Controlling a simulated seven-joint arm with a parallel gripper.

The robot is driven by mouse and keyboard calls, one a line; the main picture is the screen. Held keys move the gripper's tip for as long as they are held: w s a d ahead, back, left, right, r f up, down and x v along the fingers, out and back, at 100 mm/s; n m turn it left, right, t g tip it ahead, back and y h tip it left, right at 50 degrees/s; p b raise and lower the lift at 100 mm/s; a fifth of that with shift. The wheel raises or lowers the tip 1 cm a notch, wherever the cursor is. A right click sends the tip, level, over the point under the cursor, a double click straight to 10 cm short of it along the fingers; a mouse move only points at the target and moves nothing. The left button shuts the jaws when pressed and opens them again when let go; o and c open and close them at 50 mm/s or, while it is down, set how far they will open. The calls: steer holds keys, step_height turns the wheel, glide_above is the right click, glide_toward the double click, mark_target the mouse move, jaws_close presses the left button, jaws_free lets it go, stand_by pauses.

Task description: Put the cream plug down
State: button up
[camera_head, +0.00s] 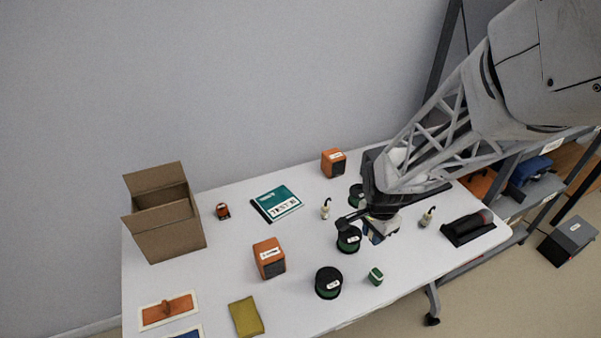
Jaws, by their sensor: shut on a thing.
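Two small cream plugs with dark upper ends stand on the white table (215,293). One cream plug (326,209) is left of my gripper (352,222), and the other cream plug (427,217) is right of it. Both look apart from the gripper. My gripper is low over the table's right half, above a green and black spool (348,240). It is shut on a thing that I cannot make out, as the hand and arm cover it. Whether that is another cream plug does not show. A small white and blue block (383,229) shows under the hand.
Orange boxes (269,258) (334,163), another spool (328,283), a small green block (376,276) and a black holder (467,228) stand around. An open carton (168,228) and a teal booklet (276,203) are left. The table's middle left has bare room.

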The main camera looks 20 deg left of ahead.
steer(key=a+n, duration=0.3)
steer(key=a, duration=2.1)
steer(key=f, duration=0.5)
steer(key=shift+w+a, duration=0.15)
steer(key=shift+a, duration=0.1)
steer(key=shift+f, duration=0.3)
glide_above(273, 199)
steer(key=shift+f, duration=0.7)
steer(key=shift+f, duration=1.75)
steer(key=shift+f, duration=0.2)
